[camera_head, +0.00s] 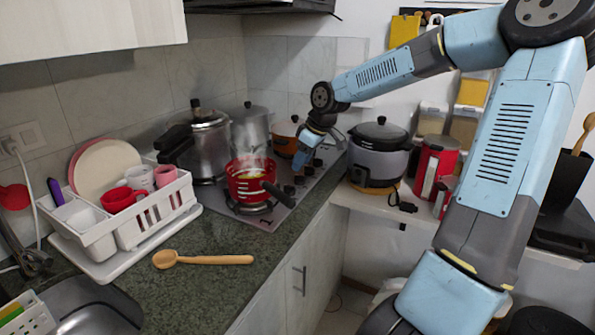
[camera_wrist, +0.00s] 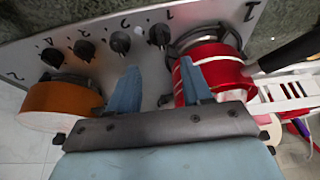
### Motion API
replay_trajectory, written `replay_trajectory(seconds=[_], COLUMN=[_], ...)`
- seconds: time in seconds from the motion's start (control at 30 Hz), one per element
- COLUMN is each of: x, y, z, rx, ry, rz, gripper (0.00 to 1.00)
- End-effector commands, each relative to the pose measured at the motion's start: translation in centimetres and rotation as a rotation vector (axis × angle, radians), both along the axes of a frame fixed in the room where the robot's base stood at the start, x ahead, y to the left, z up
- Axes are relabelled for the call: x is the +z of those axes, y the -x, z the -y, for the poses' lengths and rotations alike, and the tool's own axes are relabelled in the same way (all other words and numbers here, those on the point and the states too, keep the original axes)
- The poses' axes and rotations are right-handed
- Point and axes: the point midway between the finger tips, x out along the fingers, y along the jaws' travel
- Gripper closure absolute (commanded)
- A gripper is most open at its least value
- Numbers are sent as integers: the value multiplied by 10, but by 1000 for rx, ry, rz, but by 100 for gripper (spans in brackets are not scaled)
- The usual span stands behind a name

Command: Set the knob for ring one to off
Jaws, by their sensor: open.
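The cooktop (camera_wrist: 150,75) has a row of dark knobs along one side in the wrist view. In the head view my gripper (camera_head: 303,156) hangs above the cooktop, near the knobs (camera_head: 290,189). The exact knob angles are unclear.
A red pot (camera_head: 246,183) with a dark handle steams on the front burner. An orange pot (camera_head: 285,137) and a steel pressure cooker (camera_head: 208,145) stand behind it. A white dish rack (camera_head: 150,222) and wooden spoon (camera_head: 205,260) are left. A rice cooker (camera_head: 378,150) is right.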

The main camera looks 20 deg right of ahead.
Motion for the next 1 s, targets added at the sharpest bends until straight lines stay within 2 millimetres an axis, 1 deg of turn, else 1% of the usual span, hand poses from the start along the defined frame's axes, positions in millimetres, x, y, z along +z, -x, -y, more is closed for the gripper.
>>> replay_trajectory(seconds=[0.1,0.2,0.4,0.87,1.0], x=[14,22,30,30,22], y=[4,6,8,9,14], z=[5,8,10,9,1], rx=[-3,-3,-1,0,-4], ry=[1,0,0,1,30], rz=[1,1,0,-1,-28], gripper=[51,51,51,51,51])
